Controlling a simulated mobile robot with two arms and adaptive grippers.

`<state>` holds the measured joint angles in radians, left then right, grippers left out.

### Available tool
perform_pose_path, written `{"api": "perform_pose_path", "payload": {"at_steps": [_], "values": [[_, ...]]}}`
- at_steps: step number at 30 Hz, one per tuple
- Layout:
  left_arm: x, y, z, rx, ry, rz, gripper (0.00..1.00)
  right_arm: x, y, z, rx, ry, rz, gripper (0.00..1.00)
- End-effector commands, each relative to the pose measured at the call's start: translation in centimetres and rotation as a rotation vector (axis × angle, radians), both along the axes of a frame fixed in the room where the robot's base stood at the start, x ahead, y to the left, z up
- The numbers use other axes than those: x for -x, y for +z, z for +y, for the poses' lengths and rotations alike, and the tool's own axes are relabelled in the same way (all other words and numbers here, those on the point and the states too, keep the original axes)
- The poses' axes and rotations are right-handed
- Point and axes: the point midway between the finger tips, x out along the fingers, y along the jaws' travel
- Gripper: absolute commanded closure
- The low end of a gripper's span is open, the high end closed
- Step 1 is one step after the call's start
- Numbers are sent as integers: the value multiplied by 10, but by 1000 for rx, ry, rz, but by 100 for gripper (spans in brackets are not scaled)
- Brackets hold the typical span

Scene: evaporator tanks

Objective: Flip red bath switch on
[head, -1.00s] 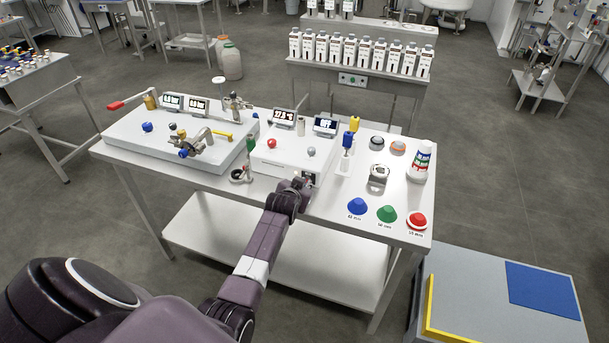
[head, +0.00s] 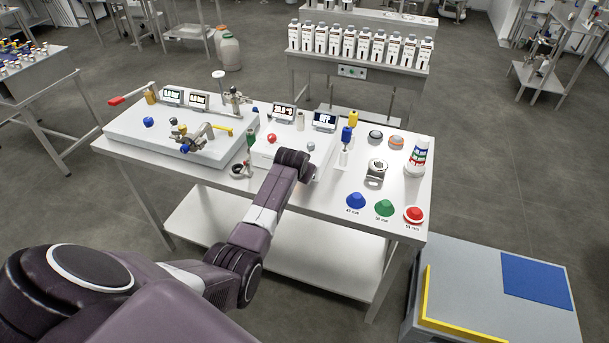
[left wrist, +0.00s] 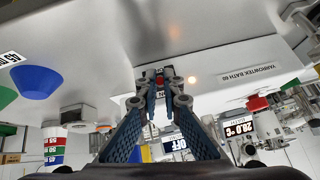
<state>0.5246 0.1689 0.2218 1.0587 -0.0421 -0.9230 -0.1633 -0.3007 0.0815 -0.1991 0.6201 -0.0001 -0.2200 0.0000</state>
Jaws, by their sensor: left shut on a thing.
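The small red bath switch (left wrist: 160,79) sits on a dark plate on the front face of the white bath box (left wrist: 205,75). My left gripper (left wrist: 160,86) has its fingertips closed together at the red switch, with one finger on each side of it. In the head view, my left wrist hides the gripper and the front panel of the bath box (head: 290,145). A display in the left wrist view reads OFF (left wrist: 174,144). My right gripper is not in view.

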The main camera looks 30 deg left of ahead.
Motion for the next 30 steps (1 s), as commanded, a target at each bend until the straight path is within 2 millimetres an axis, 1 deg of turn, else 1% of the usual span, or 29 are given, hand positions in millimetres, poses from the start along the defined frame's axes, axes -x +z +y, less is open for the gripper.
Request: {"api": "perform_pose_path", "payload": {"at_steps": [5,6,10,22,26,30], "values": [[1,-1,0,0,1,3,100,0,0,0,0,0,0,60],[1,-1,0,0,1,3,92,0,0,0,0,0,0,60],[1,-1,0,0,0,2,77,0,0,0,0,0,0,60],[2,2,-1,-1,0,-1,77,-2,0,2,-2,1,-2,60],[7,10,-2,-1,0,-2,77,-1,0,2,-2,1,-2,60],[17,22,-6,-2,-1,-2,77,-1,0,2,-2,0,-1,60]]}}
